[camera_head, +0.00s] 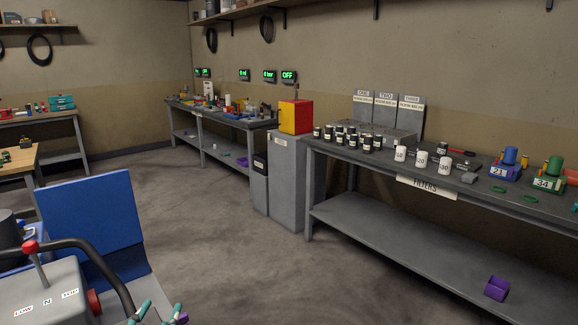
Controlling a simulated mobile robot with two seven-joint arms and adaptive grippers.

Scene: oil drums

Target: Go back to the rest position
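At the bottom edge, left of centre, two teal and dark finger tips show, which look like my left gripper (160,314). The tips stand apart with a gap between them, and I see nothing held there. The rest of this gripper is cut off by the frame. My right gripper is not in view. Close by at the lower left is a grey control box (45,300) with a red-knobbed lever (31,248), a black curved bar and a blue panel (95,222) behind it.
A long grey workbench (350,157) on the right holds dark jars (345,137), white cups (421,160) and numbered blue and green units. A purple bin (496,288) is on its lower shelf. A grey cabinet (287,185) stands beside it. The middle floor (215,250) is clear.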

